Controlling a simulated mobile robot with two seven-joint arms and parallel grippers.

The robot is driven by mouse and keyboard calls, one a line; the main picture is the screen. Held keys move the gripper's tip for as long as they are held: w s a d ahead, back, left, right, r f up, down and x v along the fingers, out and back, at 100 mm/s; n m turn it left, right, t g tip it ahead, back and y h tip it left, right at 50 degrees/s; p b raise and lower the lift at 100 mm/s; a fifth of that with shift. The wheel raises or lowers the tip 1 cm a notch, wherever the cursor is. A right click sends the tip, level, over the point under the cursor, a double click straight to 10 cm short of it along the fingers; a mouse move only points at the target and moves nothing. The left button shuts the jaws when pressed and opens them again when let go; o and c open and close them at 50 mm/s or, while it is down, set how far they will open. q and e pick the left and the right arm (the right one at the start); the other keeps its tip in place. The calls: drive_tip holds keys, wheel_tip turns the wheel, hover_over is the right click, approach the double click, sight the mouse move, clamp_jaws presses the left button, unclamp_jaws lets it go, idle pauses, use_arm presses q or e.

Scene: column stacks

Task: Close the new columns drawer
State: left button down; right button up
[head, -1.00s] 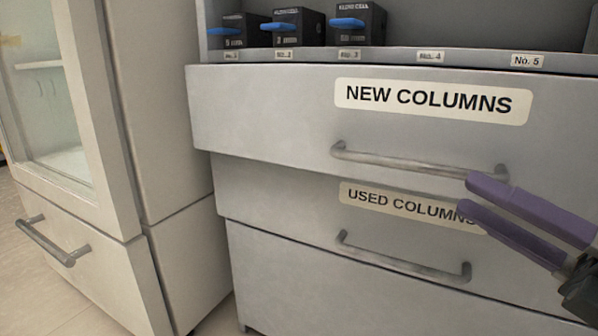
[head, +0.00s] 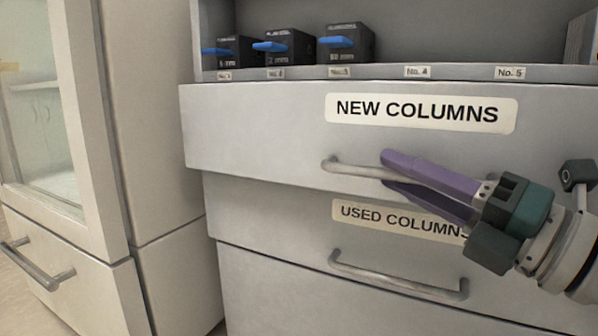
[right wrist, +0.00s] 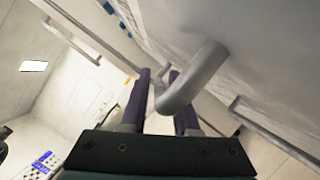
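The new columns drawer (head: 260,125) is a grey front with a "NEW COLUMNS" label (head: 420,113) in the head view. It sticks out past the drawer below it. Its bar handle (head: 345,167) runs across the lower part of the front, its right part hidden by my gripper; it also shows in the right wrist view (right wrist: 195,80). My right gripper (head: 385,172) has its purple fingers parted, one above and one below the bar. In the right wrist view the handle's bent end lies between the fingers. I cannot tell whether they touch it. My left gripper is out of view.
The used columns drawer (head: 240,205), with its own handle (head: 390,280), sits below, set further back. A shelf above holds several black boxes with blue tabs (head: 345,45). A pale cabinet with a glass door and handle (head: 35,265) stands at the left.

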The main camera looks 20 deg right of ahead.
clamp_jaws()
idle(1.1)
